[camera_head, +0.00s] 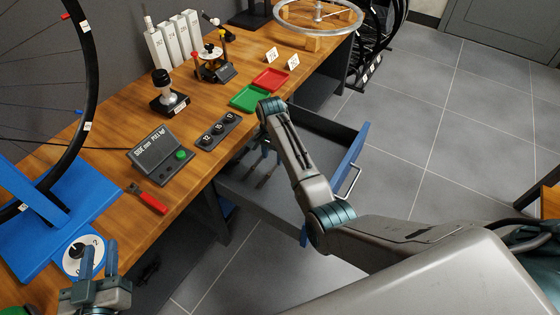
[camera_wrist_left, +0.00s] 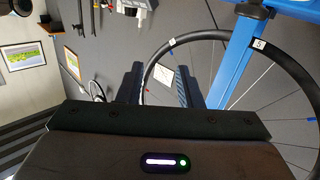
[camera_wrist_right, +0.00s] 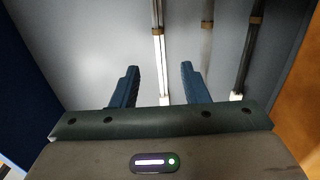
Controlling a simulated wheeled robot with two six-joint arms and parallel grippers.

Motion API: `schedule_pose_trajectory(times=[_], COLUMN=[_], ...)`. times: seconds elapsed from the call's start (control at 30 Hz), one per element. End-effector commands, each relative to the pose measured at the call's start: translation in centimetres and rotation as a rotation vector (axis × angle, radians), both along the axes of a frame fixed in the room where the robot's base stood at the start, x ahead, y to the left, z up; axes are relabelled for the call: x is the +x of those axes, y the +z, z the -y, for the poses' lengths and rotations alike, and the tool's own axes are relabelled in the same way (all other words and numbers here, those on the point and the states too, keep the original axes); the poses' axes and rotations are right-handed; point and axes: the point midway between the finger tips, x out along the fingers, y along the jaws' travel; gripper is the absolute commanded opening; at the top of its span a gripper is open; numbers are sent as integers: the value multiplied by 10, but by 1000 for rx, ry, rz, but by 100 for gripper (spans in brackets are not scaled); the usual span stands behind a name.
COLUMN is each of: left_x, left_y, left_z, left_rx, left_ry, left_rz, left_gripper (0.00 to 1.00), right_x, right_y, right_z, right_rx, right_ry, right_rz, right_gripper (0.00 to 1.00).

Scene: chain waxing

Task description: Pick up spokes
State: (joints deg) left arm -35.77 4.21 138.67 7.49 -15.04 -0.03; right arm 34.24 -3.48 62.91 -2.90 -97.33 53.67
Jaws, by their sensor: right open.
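Spoke bundles with brown bands lie in the open grey drawer (camera_head: 285,205). In the right wrist view I see a bright bundle (camera_wrist_right: 158,45), a grey bundle (camera_wrist_right: 206,45) and a dark bundle (camera_wrist_right: 246,55), side by side. My right gripper (camera_wrist_right: 160,68) is open and empty, pointing into the drawer. The bright bundle runs between its fingers in the picture; I cannot tell the depth between them. In the head view my right arm hides part of the drawer. My left gripper (camera_head: 98,248) is open and empty, near the blue wheel stand (camera_head: 75,210).
The workbench (camera_head: 120,165) holds a SIDE/PULL box (camera_head: 160,152), a red-handled tool (camera_head: 148,198), a numbered dial (camera_head: 84,256), a green tray (camera_head: 248,98) and a red tray (camera_head: 270,79). The drawer's blue front (camera_head: 350,160) stands out over the floor. A wheel (camera_wrist_left: 225,36) shows in the left wrist view.

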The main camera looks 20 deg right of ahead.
Motion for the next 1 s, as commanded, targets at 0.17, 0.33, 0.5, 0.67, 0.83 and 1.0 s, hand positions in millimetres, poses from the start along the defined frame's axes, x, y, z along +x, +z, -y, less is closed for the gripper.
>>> schedule_pose_trajectory(times=[0.17,0.33,0.5,0.67,0.83,1.0], left_x=[4,8,10,5,0,-1], left_y=[13,30,65,95,113,117], left_z=[-1,-2,-4,-4,-4,-4], left_rx=[5,10,23,31,39,40], left_ry=[4,8,16,20,22,22], left_rz=[71,169,360,530,634,656], left_gripper=[32,32,32,32,32,32], right_x=[0,0,1,1,1,1], right_y=[-9,-19,-36,-50,-59,-60], right_z=[0,1,1,1,1,1], right_rx=[0,0,0,0,0,0], right_ry=[0,0,0,0,-1,-1], right_rz=[2,0,0,1,2,4], right_gripper=[41,41,41,41,41,41])
